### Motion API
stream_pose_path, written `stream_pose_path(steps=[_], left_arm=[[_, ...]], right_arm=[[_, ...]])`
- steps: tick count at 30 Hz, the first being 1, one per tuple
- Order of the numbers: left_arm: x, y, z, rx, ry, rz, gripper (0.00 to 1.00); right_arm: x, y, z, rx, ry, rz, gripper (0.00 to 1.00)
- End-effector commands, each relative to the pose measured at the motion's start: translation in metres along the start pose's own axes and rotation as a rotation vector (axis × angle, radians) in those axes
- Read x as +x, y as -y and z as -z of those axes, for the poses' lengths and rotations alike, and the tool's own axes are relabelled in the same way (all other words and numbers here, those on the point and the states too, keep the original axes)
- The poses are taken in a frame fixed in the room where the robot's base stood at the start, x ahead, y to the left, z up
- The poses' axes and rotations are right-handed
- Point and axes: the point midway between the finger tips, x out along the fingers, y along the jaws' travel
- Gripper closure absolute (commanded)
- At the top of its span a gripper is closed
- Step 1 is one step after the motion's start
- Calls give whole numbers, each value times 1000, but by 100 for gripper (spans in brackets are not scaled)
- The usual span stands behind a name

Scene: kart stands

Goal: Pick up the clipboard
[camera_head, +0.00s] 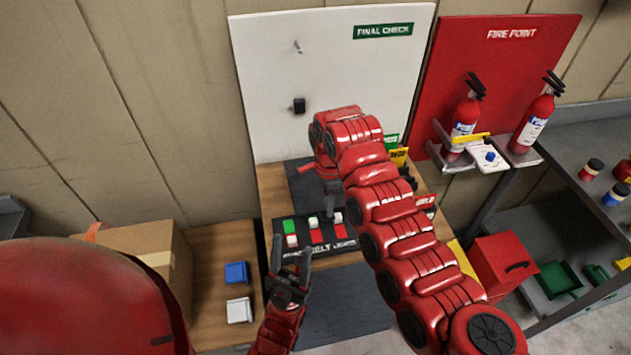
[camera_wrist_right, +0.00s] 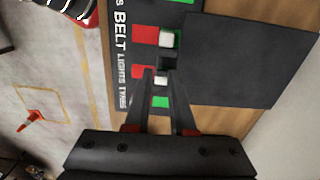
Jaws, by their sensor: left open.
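I cannot pick out a clipboard for certain in either view; part of the bench is hidden behind my right arm. A dark check panel (camera_head: 318,246) lies on the wooden bench, with red and green patches, white sliders and lettering; it also shows in the right wrist view (camera_wrist_right: 122,62). My left gripper (camera_head: 291,246) is open and empty at the panel's near left edge. My right gripper (camera_wrist_right: 159,72) is open, its fingertips over the panel beside a white slider (camera_wrist_right: 161,81); the head view shows it pointing down behind the arm.
A cardboard box (camera_head: 140,242), a blue block (camera_head: 236,273) and a white block (camera_head: 239,310) are on the left. A white board (camera_head: 270,70) stands behind. A red board (camera_head: 450,65) with extinguishers and a grey shelf (camera_head: 580,150) are on the right, above a red box (camera_head: 502,265).

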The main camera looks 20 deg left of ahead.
Motion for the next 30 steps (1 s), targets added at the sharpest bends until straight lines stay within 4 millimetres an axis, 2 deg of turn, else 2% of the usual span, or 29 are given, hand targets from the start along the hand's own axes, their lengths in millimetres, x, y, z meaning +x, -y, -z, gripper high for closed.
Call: stream_pose_path(steps=[1,5,7,11,17,21,30], left_arm=[[10,0,2,0,0,0,47],[29,1,5,0,0,0,47],[29,1,5,0,0,0,47],[32,2,5,0,0,0,47],[30,2,5,0,0,0,47],[30,2,5,0,0,0,47],[30,2,5,0,0,0,47]], right_arm=[[2,-2,0,0,1,-5,78],[19,-4,0,1,0,-5,78],[30,-4,0,-1,-2,-6,78],[42,-3,0,0,-1,-2,78],[44,-2,-1,1,0,1,78],[44,-2,-1,1,0,0,100],[44,-2,-1,1,0,0,100]])
